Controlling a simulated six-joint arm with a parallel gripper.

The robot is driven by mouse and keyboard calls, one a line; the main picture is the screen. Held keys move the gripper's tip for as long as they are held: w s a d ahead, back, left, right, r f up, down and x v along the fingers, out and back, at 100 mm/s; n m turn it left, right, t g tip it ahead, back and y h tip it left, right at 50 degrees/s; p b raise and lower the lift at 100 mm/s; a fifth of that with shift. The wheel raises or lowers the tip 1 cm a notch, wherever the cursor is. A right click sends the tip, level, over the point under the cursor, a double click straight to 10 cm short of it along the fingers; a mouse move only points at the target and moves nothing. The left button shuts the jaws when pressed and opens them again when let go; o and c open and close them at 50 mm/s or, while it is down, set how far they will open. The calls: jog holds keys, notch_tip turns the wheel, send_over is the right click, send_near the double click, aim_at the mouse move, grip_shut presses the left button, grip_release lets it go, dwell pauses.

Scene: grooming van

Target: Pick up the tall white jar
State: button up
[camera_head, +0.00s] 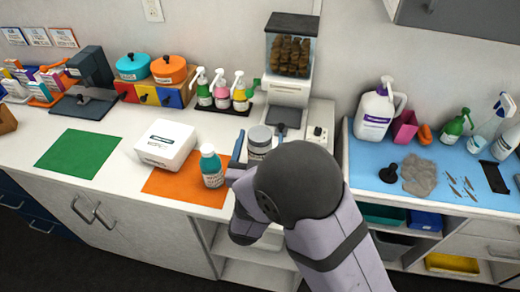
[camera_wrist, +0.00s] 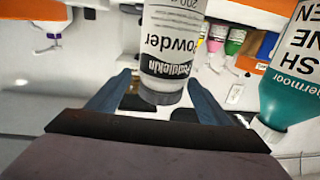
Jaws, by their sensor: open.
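The tall white jar (camera_head: 259,144) has a grey lid and stands on the counter, partly hidden by my arm in the head view. My gripper (camera_wrist: 158,80) is open, with one blue finger on each side of the jar's lid end. I cannot tell whether either finger touches it. In the head view my gripper (camera_head: 240,154) is at the jar's left, with one finger showing and the rest hidden.
A teal shampoo bottle (camera_head: 211,167) stands close left of the jar, on an orange mat (camera_head: 165,187); it also shows in the wrist view (camera_wrist: 290,85). A white box (camera_head: 166,143) is farther left. A dispenser (camera_head: 288,85) and spray bottles (camera_head: 221,92) stand behind.

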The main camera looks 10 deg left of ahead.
aim_at(262, 127)
jog(key=w, duration=0.1)
jog(key=w+p, duration=0.2)
jog(key=shift+w+a+r, duration=0.1)
jog(key=shift+w+a, duration=0.15)
jog(key=shift+w, duration=0.05)
jog(key=shift+w+a, duration=0.1)
jog(key=shift+w, duration=0.65)
jog(key=c, duration=1.6)
jog(key=shift+r, duration=0.1)
